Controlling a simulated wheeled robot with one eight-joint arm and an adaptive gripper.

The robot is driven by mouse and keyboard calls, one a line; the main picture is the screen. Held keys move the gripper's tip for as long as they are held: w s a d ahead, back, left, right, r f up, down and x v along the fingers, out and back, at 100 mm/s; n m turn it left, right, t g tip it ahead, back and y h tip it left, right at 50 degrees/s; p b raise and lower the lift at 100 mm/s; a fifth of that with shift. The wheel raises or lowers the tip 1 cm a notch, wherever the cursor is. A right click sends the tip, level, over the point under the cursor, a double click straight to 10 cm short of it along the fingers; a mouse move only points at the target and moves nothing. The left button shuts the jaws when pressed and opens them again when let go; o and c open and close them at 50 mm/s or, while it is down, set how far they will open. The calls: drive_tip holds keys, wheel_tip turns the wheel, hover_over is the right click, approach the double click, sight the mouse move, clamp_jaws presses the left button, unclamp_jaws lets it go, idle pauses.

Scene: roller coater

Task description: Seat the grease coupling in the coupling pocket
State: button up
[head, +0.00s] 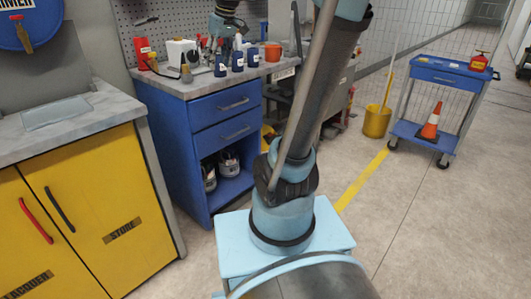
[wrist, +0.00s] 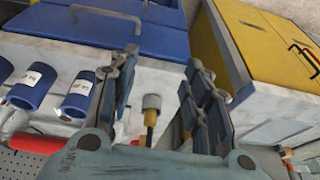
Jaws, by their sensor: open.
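My gripper (wrist: 162,68) is open, with its two fingers apart over the workbench in the wrist view. A small part with a pale grey cylindrical head (wrist: 152,102) and a brass-coloured stem shows between the fingers, with no finger visibly touching it. It looks like the grease coupling, but I cannot be sure. In the head view a small grey and brass part (head: 186,73) stands near the bench's front edge, perhaps the same one. My gripper is only partly seen there, at the top, above the back of the bench. I cannot make out the coupling pocket.
A red can (head: 142,52) and a white block (head: 181,52) are on the left. The blue drawer cabinet (head: 215,120) is below; a yellow cabinet (head: 110,200) stands left.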

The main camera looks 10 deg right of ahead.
drive_tip(key=s+d+f+m+h, duration=0.1)
drive_tip(key=s+d+f+m, duration=0.2)
drive_tip(key=s+f, duration=0.9)
drive_tip(key=s+d+f+m+h, duration=0.1)
drive_tip(key=s+d+f+m, duration=0.2)
drive_tip(key=s+d+f, duration=0.5)
drive_tip(key=s+f, duration=0.5)
drive_tip(key=f, duration=0.1)
drive_tip(key=shift+s+d+m+g, duration=0.2)
drive_tip(key=shift+d+m+g, duration=0.05)
drive_tip(key=shift+m+g, duration=0.05)
